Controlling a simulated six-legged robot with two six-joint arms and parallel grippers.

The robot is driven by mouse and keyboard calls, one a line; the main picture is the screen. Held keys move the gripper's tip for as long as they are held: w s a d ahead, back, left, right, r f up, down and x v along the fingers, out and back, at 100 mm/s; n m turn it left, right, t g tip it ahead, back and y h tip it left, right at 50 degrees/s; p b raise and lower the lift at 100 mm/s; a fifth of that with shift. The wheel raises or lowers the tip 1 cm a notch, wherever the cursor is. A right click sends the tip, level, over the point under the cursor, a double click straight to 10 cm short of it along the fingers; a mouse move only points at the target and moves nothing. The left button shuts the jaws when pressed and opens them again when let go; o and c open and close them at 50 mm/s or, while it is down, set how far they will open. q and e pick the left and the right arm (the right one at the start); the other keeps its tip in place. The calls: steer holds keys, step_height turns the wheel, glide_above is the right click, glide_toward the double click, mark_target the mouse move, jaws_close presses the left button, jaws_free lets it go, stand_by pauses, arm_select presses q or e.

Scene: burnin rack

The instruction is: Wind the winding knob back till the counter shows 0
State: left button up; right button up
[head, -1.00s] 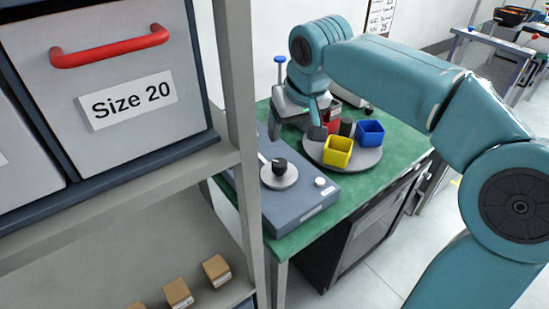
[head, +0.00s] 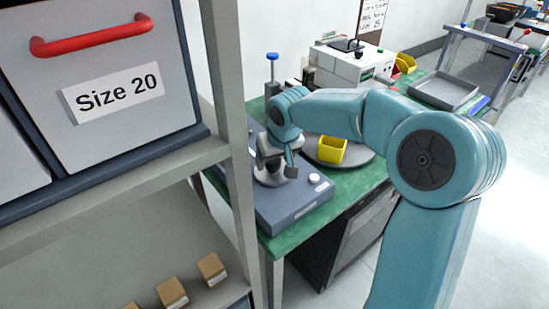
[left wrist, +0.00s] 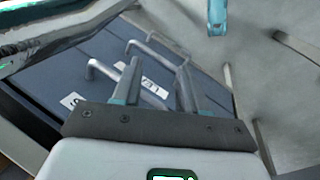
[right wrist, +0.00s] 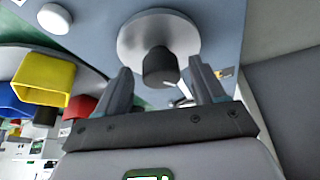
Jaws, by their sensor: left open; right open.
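The winding knob (right wrist: 160,66) is a dark cylinder on a pale round disc (right wrist: 150,30), seen in the right wrist view. It sits on a blue-grey box (head: 300,208) on the green bench. My right gripper (right wrist: 162,82) is open, with its fingertips at either side of the knob and apart from it as far as I can tell. In the head view my right gripper (head: 278,170) hides the knob. No counter reading is legible in any view. My left gripper (left wrist: 158,82) is open and empty; it shows only in its own wrist view.
A white button (head: 314,179) is on the box. A yellow bin (head: 331,150) stands on the round turntable (head: 368,155) behind; blue (right wrist: 12,105) and red (right wrist: 78,108) bins show too. A shelf post (head: 232,130) stands close at the left.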

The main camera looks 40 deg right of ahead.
steer(key=shift+w+f, duration=0.1)
steer(key=shift+w, duration=0.1)
steer(key=shift+s, duration=0.1)
steer(key=c, duration=1)
steer(key=shift+c, duration=0.2)
